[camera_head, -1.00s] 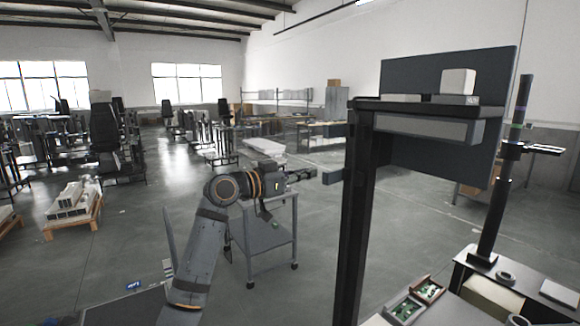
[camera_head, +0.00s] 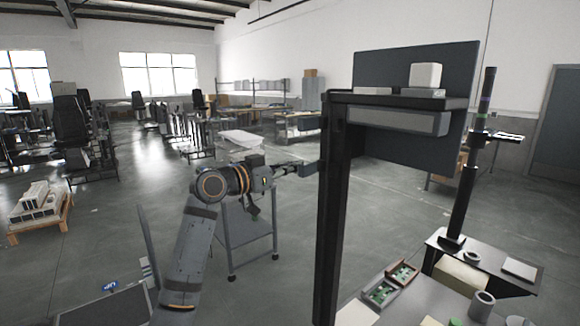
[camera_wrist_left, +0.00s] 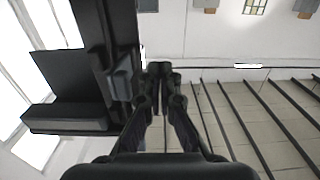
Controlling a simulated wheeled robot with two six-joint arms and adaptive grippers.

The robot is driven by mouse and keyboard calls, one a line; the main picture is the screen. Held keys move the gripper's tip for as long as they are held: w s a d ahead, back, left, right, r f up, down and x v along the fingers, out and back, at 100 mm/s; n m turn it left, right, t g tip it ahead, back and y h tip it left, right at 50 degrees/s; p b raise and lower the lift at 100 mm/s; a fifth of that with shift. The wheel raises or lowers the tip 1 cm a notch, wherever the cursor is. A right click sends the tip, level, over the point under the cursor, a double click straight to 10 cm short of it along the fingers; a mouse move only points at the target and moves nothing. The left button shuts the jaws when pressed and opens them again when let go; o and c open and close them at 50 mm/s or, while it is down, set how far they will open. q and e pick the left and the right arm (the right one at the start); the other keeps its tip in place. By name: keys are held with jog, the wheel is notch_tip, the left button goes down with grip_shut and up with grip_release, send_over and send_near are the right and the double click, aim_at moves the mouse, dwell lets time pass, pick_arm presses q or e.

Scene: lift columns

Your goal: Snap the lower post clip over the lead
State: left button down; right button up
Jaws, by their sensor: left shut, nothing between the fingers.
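A black upright post (camera_head: 333,215) stands at the centre of the head view. A small dark grey block (camera_head: 309,169), which looks like a post clip, sticks out from its left side at mid-height. It also shows in the left wrist view (camera_wrist_left: 123,78), beside the fingers. My left gripper (camera_head: 296,169) points right, its fingertips at the block's left end. In the wrist view the fingers (camera_wrist_left: 160,70) are together with nothing between them. I cannot tell whether they touch the block. I cannot make out the lead. My right gripper is not in view.
A shelf (camera_head: 400,100) with a white box (camera_head: 425,76) and a dark back panel (camera_head: 452,65) is on the post's upper right. A grey cart (camera_head: 250,238) is below my left arm.

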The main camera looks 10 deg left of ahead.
aim_at(302, 173)
pick_arm(q)
jog(key=shift+s+d, duration=0.7)
jog(key=shift+d, duration=0.2)
jog(key=shift+s+d, duration=0.7)
jog(key=shift+d, duration=0.15)
jog(key=shift+s+a+f, duration=0.1)
jog(key=shift+s+a, duration=0.35)
jog(key=shift+s, duration=0.05)
jog(key=shift+b+v, duration=0.65)
jog(key=shift+v, duration=1)
jog(key=shift+d, duration=0.2)
jog(key=shift+s+d, duration=0.75)
jog(key=shift+d, duration=0.1)
jog(key=shift+w+p, duration=0.15)
jog(key=shift+p, duration=0.2)
jog(key=shift+w, duration=0.1)
